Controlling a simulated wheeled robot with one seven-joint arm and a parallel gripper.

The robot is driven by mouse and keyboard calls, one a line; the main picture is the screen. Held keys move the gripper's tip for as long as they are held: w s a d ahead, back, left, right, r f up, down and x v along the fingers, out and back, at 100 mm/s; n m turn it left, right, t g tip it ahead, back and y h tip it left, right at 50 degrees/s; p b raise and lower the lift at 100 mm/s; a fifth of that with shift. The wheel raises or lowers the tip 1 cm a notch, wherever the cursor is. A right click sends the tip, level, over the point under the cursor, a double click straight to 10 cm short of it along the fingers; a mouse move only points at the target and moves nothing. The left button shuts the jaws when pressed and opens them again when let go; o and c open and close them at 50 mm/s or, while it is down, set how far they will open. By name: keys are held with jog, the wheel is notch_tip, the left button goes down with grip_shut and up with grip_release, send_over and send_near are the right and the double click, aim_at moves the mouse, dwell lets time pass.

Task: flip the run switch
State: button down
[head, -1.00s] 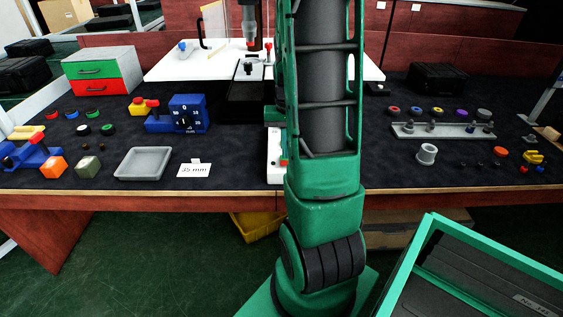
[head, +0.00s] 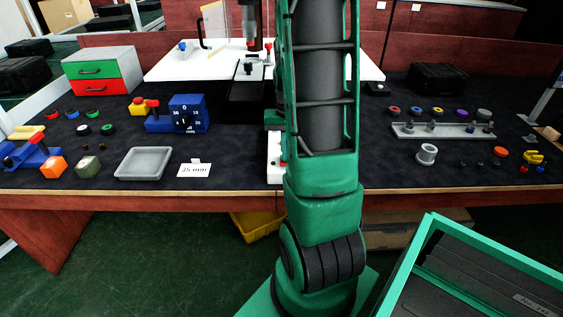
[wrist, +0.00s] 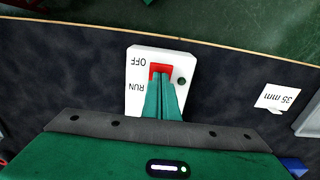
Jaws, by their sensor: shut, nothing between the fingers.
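The run switch is a white box (wrist: 139,70) marked OFF and RUN, with a red rocker (wrist: 159,68) and a small dark green round light (wrist: 181,81). In the head view the white box (head: 274,172) lies near the table's front edge, partly hidden by my arm. My gripper (wrist: 161,82) is shut and empty, with its green fingertips over the red rocker. The RUN side of the rocker is hidden by the fingers. I cannot tell whether the tips touch it. In the head view my fingers are hidden behind my arm.
A 35 mm card (head: 194,170) and a grey tray (head: 144,163) lie left of the switch. A blue dial box (head: 189,114) stands behind them. A grey rack with knobs (head: 443,131) is at the right. The dark mat around the switch is mostly clear.

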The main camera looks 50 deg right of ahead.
jog(key=shift+f, duration=0.35)
jog(key=shift+r, duration=0.15)
notch_tip(320, 180, up, 7)
dwell(1.0)
dwell(0.5)
jog(key=s+a+r+n, duration=0.1)
jog(key=s+a+r, duration=0.2)
jog(key=s+a, duration=0.4)
jog(key=s+a+r+n, duration=0.2)
jog(key=s+a, duration=0.4)
jog(key=a, duration=0.4)
jog(key=shift+s+r+n, duration=0.3)
jog(key=shift+s+r, duration=0.05)
jog(key=shift+r, duration=0.05)
